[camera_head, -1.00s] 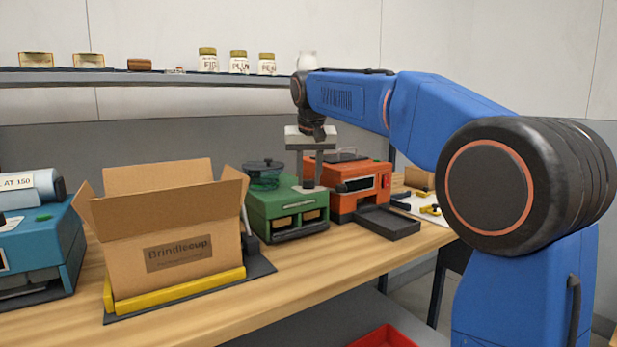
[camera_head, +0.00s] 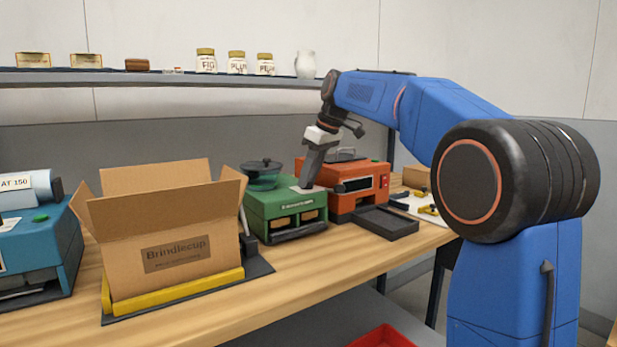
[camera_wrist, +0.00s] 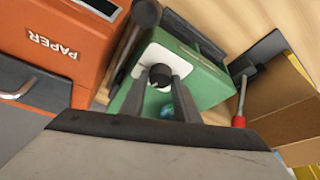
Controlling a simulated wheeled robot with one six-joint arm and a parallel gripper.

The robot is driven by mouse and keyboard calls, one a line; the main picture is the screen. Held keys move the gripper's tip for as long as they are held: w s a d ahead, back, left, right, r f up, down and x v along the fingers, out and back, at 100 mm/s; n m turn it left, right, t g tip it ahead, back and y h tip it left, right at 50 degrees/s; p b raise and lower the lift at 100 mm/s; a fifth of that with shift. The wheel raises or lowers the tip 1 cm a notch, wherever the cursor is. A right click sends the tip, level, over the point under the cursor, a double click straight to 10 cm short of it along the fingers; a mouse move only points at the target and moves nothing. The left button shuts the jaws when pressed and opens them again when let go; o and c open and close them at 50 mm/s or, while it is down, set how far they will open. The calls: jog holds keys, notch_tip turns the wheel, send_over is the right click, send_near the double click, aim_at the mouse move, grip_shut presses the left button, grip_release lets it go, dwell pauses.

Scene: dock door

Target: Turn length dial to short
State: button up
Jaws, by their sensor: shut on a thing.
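The length dial (camera_wrist: 160,75) is a dark round knob on a white plate on top of the green machine (camera_head: 284,213). In the wrist view my gripper (camera_wrist: 161,80) has its two fingers shut on the dial, one on each side. In the head view my gripper (camera_head: 306,184) comes down at a tilt onto the right part of the green machine's top, and its fingers hide the dial there. Any marks around the dial are too small to read.
An orange machine (camera_head: 345,198) with a dark tray (camera_head: 384,222) stands close on the right. A teal lidded pot (camera_head: 262,177) sits at the machine's back left. An open cardboard box (camera_head: 170,243) stands to the left. A shelf with jars (camera_head: 236,64) runs behind.

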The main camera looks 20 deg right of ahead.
jog(key=shift+w+d+n+g+y, duration=0.1)
jog(key=shift+n+g+y, duration=0.4)
jog(key=shift+n, duration=1.4)
jog(key=o, duration=1)
jog(key=shift+o, duration=0.2)
jog(key=shift+r, duration=0.1)
jog(key=v, duration=1.7)
jog(key=shift+w, duration=0.3)
jog(key=shift+r, duration=0.15)
jog(key=shift+s, duration=0.1)
